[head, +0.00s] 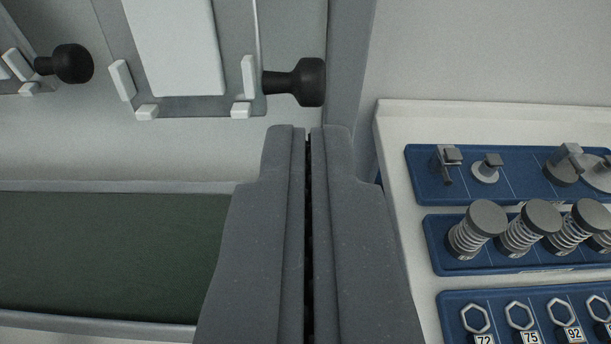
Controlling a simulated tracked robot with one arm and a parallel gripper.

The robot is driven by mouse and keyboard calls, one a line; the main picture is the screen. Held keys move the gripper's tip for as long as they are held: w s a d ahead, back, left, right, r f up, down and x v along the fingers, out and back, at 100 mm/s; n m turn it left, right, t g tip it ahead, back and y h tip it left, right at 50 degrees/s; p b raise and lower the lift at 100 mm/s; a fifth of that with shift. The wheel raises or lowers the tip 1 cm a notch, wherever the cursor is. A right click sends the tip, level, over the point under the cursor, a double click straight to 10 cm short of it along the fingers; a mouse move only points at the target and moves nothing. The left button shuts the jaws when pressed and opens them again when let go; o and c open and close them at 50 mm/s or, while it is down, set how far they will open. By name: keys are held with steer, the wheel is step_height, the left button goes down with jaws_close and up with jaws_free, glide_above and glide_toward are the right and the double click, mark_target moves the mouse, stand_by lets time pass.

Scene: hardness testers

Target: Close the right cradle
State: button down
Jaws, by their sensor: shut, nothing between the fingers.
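My gripper (308,135) is shut and empty, with its fingers pointing up the picture from the bottom middle. Just above its tips is a black knob (305,82) on a short stem. The stem meets the right side of a grey holder (190,104), which appears to be the right cradle, with a white slab (175,45) and small white clips. The tips appear a little below the knob, and I cannot tell whether they touch it. A second black knob (72,63) and part of another holder (18,66) show at the left edge. The holders' tops are cut off.
A dark green recessed surface (105,255) lies at the lower left. On the right, a white bench (392,135) carries blue trays (425,170) with metal fittings, several spring-like cylinders (478,228) and hexagonal pieces with number labels. A grey upright edge (347,60) stands right of the near knob.

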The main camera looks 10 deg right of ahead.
mark_target(310, 105)
steer(key=w+f+t+b, duration=0.2)
steer(key=shift+w+d+f, duration=0.3)
steer(key=shift+w+f, duration=0.1)
steer(key=shift+w+d+f+t+h+b, duration=0.1)
steer(key=shift+w+f+t+h+b, duration=0.05)
steer(key=shift+w+t+b, duration=0.35)
steer(key=shift+w+d+f+t+h+b, duration=0.1)
steer(key=shift+w+d+f+t+b, duration=0.15)
steer(key=shift+w, duration=0.3)
steer(key=shift+w+f+t+h+b, duration=0.15)
steer(key=shift+w+t+b, duration=0.15)
steer(key=shift+w+t, duration=0.2)
steer(key=shift+w, duration=0.1)
steer(key=shift+r, duration=0.1)
